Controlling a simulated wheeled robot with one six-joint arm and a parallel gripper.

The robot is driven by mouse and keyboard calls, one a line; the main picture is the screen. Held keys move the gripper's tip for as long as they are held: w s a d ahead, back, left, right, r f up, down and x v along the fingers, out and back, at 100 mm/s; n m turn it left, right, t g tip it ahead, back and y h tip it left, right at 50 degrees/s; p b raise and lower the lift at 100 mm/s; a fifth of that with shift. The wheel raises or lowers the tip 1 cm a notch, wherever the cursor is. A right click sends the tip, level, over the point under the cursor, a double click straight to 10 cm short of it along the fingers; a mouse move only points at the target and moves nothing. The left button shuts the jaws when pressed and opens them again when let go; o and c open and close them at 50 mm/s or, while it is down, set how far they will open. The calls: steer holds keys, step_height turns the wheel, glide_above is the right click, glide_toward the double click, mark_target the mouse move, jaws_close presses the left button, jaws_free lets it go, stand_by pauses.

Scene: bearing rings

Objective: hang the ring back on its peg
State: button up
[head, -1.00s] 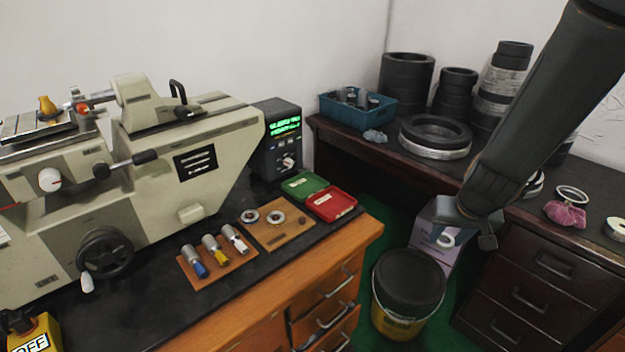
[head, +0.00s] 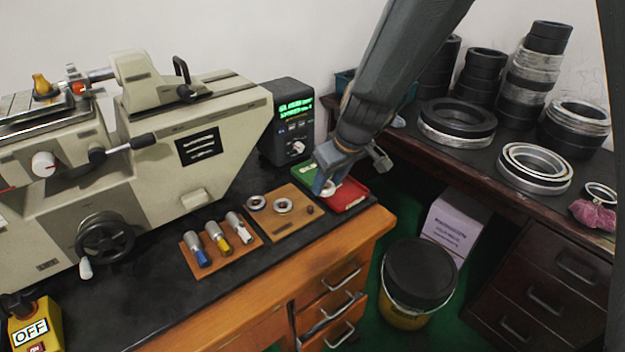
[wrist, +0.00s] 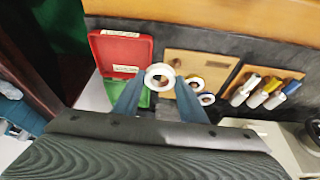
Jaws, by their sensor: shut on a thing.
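My gripper (head: 328,187) is shut on a pale metal ring (wrist: 160,77), which shows between the two blue-grey fingers in the wrist view. In the head view the gripper hangs over the red tray, just right of the wooden peg board (head: 284,228). Two other rings sit on the board, a left one (head: 256,203) and a right one (head: 283,205). A bare dark peg (head: 309,210) stands at the board's right side. The held ring is apart from the board, and its height above the bench is hard to tell.
The red tray (head: 352,205) and green tray (head: 298,168) lie right of and behind the board. A holder with several coloured-band tools (head: 221,241) lies to its left. The grey control box (head: 290,120) stands behind. The bench edge drops to a bucket (head: 420,272).

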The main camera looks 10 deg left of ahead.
mark_target(311, 207)
steer(key=shift+n, duration=0.6)
steer(key=a+f+b, duration=0.2)
steer(key=s+a+f+b, duration=0.1)
steer(key=f+b, duration=0.1)
steer(key=shift+a+f, duration=0.35)
steer(key=shift+f, duration=0.05)
steer(key=shift+s+f+b, duration=0.1)
steer(key=shift+f+b, duration=0.55)
steer(key=shift+b, duration=0.3)
steer(key=shift+s+d+b, duration=0.1)
steer(key=shift+b, duration=0.4)
stand_by(0.3)
steer(key=shift+f+b, duration=0.35)
steer(key=shift+b, duration=0.05)
stand_by(0.7)
steer(key=o, duration=1.3)
steer(key=shift+o, duration=0.2)
steer(key=shift+r, duration=0.1)
